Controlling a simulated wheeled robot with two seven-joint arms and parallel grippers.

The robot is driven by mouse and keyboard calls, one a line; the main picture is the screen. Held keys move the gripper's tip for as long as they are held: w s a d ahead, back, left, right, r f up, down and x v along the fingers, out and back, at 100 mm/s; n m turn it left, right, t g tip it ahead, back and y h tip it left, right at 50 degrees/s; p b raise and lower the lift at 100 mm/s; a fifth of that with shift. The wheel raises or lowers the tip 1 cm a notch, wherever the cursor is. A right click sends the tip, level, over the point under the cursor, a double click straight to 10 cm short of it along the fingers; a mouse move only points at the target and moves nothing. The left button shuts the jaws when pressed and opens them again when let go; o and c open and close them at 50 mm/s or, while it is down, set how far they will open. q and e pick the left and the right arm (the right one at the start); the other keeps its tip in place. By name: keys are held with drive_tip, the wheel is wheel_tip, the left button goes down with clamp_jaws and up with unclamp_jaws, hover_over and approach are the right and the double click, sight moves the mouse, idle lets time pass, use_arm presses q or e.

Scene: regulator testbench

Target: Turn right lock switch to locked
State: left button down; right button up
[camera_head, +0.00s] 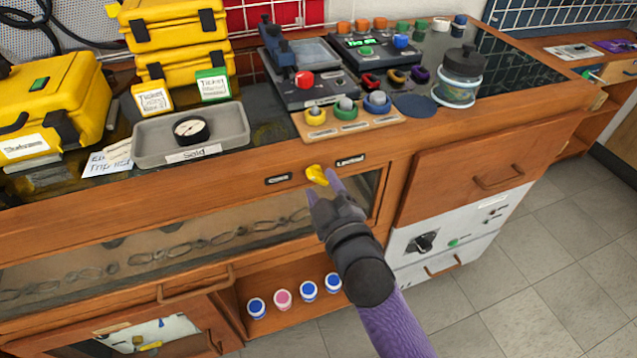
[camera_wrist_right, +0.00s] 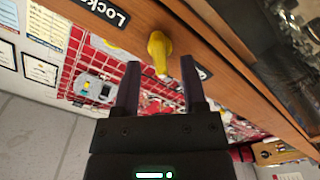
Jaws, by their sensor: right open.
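The yellow lock switch (camera_head: 316,175) is on the wooden front rail of the bench, between a small dark label (camera_head: 278,180) on its left and the "Locked" label (camera_head: 351,160) on its right. In the right wrist view the switch (camera_wrist_right: 159,50) sticks out from the wood, with the "Locked" label (camera_wrist_right: 102,11) beside it. I cannot tell for sure which label it points to. My right gripper (camera_head: 323,184) is open, its fingertips at the switch. In the wrist view the gripper (camera_wrist_right: 158,66) has the switch's tip between its fingertips, with gaps on both sides. My left gripper is out of view.
A glass-fronted case (camera_head: 210,243) lies below the rail, with a drawer (camera_head: 470,170) to the right. On the benchtop are a grey tray (camera_head: 190,137) with a gauge, yellow cases (camera_head: 60,105), a button panel (camera_head: 365,48) and a jar (camera_head: 460,75). Space in front of the rail is free.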

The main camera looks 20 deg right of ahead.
drive_tip(key=shift+w, duration=0.95)
drive_tip(key=shift+c, duration=1.2)
clamp_jaws()
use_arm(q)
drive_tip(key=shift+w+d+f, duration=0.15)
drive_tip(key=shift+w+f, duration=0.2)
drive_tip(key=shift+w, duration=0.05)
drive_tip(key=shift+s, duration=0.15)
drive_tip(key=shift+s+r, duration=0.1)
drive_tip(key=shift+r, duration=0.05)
